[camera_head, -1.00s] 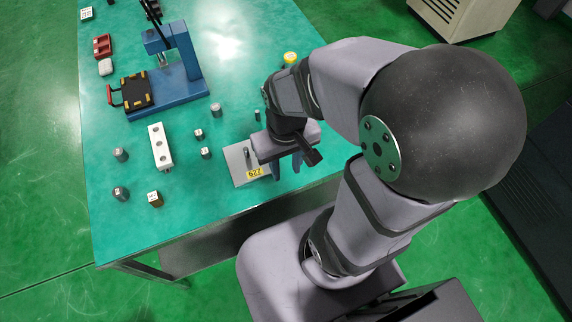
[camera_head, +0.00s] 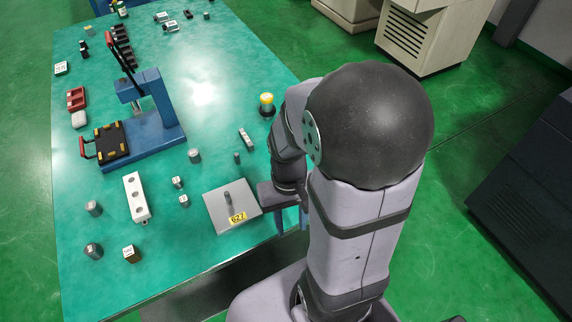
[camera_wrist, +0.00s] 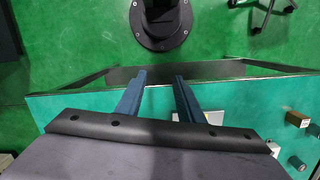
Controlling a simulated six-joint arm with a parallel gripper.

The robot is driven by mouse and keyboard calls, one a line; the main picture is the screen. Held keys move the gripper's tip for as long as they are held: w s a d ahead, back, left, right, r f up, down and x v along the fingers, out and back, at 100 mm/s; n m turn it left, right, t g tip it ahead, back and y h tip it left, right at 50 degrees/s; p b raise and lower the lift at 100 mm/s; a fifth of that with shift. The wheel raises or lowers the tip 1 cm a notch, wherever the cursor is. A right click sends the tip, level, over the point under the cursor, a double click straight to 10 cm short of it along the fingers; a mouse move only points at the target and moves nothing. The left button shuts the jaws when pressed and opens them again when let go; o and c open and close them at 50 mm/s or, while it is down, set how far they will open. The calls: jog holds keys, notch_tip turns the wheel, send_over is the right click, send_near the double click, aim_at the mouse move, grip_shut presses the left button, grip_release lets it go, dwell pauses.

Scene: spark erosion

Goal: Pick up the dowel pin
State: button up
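A slim grey pin (camera_head: 227,197) stands upright on a flat grey plate (camera_head: 215,216) with a yellow "627" label, near the table's front edge. A small dark cylinder (camera_head: 237,157) stands behind the plate; I cannot tell for sure which of the two is the dowel pin. My gripper (camera_head: 292,219) hangs right of the plate, close to the table's front edge, apart from both. In the wrist view my gripper (camera_wrist: 159,85) is open, with nothing between its two blue fingers. A pale piece of the plate (camera_wrist: 214,117) shows beside the right finger there; no pin is visible.
Left of the plate stand a white block with holes (camera_head: 137,198), small cylinders and a brown block (camera_head: 131,254). A blue press (camera_head: 160,125) stands farther back. A yellow-topped button (camera_head: 267,103) stands near my arm. The front table edge (camera_wrist: 90,90) lies below my fingers.

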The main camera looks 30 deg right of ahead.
jog(key=shift+m, duration=0.8)
jog(key=w+d+f, duration=0.1)
jog(key=f, duration=0.1)
jog(key=w+d+f+b, duration=0.1)
jog(key=d+f, duration=0.1)
jog(key=w+d+f+b, duration=0.1)
jog(key=w+f, duration=0.1)
jog(key=shift+w+d+f, duration=0.1)
jog(key=shift+d, duration=0.15)
jog(key=shift+t, duration=0.7)
jog(key=w+d, duration=0.1)
jog(key=w, duration=0.2)
jog(key=w+d+f, duration=0.1)
jog(key=shift+w+d+b, duration=0.15)
jog(key=shift+d+b, duration=0.2)
jog(key=shift+w+d+r+t+h+p, duration=0.15)
jog(key=shift+w+d+r+t+h, duration=0.45)
jog(key=shift+w, duration=1.65)
jog(key=shift+w+d+r+t+h+p, duration=0.25)
jog(key=shift+w+d+t, duration=0.75)
jog(key=shift+w, duration=1.3)
jog(key=shift+w+d+r+t+h+p, duration=0.15)
jog(key=shift+w+d+r+t, duration=0.65)
jog(key=shift+w, duration=1.45)
jog(key=shift+p+x, duration=0.55)
jog(key=shift+x, duration=2.35)
jog(key=shift+a, duration=0.1)
jog(key=shift+c, duration=0.3)
grip_shut()
